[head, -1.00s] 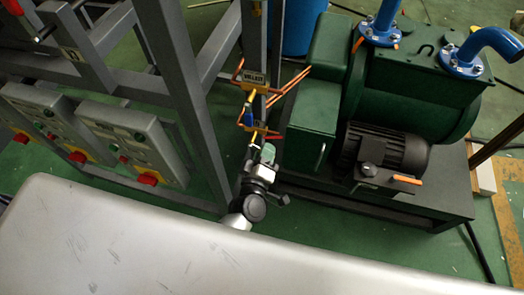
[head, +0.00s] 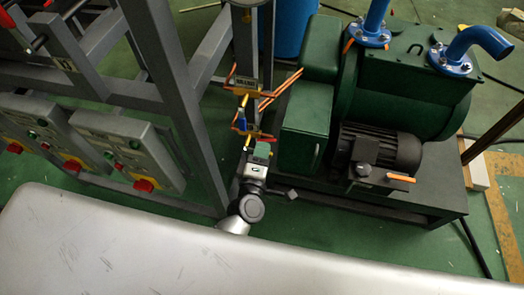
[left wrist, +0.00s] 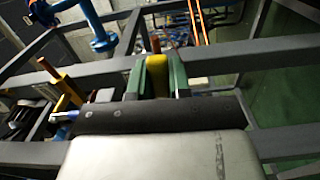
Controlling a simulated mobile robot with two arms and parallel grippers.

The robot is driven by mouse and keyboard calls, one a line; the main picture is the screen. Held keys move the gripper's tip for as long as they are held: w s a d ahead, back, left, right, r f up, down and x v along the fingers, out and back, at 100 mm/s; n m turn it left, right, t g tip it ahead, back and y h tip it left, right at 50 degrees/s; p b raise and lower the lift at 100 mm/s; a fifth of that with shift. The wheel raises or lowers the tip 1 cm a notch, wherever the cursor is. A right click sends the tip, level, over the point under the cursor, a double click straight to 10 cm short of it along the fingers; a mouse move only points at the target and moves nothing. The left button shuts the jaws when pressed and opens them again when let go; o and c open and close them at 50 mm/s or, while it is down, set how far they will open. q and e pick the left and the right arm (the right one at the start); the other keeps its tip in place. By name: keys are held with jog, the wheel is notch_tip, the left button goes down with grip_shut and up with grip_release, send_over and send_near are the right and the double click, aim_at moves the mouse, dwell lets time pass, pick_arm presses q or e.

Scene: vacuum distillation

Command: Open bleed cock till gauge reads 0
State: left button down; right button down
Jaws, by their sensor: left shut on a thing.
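My left gripper (head: 254,147) comes up from the bottom in the head view, just below the small piping on the grey frame. In the left wrist view its two green fingers (left wrist: 158,86) are closed on both sides of a yellow lever (left wrist: 157,70). The yellow lever (head: 248,142) shows only as a sliver in the head view; I take it as the bleed cock's handle. A valve with a blue part (head: 241,118) sits just above it. I cannot make out a gauge reading. My right gripper is not in view.
A green pump (head: 400,100) with a black motor (head: 385,148) stands on the right, with blue pipes (head: 480,42) on top. Grey control boxes (head: 122,145) with red knobs are on the left. Grey frame bars (head: 187,130) stand close beside my left arm.

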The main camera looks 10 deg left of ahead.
pick_arm(q)
jog(key=c, duration=1)
grip_release()
jog(key=shift+c, duration=0.2)
jog(key=s+b, duration=0.1)
jog(key=s, duration=0.9)
jog(key=shift+s+a, duration=0.25)
jog(key=shift+s, duration=0.15)
